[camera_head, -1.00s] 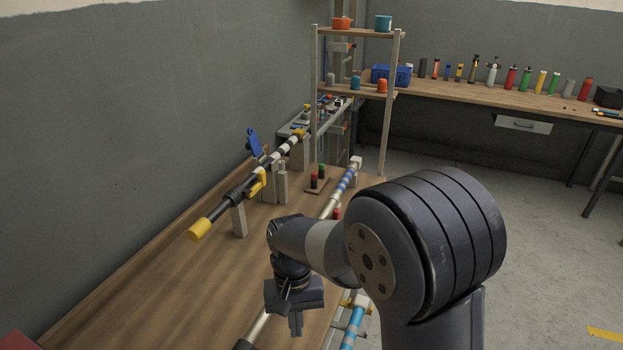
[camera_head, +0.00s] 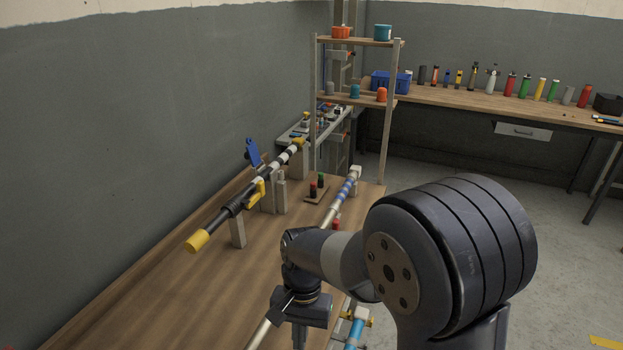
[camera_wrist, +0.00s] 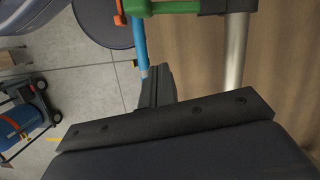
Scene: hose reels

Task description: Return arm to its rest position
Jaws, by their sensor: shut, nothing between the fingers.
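My gripper (camera_head: 300,338) hangs below the wrist over the right edge of the wooden table in the head view, with its lower end cut off by the frame. It also shows in the wrist view (camera_wrist: 155,92), where its fingers are together with nothing between them. The table (camera_head: 150,290) lies below and to the left of it. A pale metal pole (camera_wrist: 235,55) runs along the table edge beside the gripper, apart from the fingers. A blue pole (camera_wrist: 139,45) with a green clamp (camera_wrist: 190,6) lies nearby in the wrist view.
A black pole with a yellow end (camera_head: 197,241) rests on wooden posts at the table's left. A shelf rack (camera_head: 388,130) and a bench (camera_head: 480,100) with bottles stand behind. Open floor (camera_head: 570,220) lies right.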

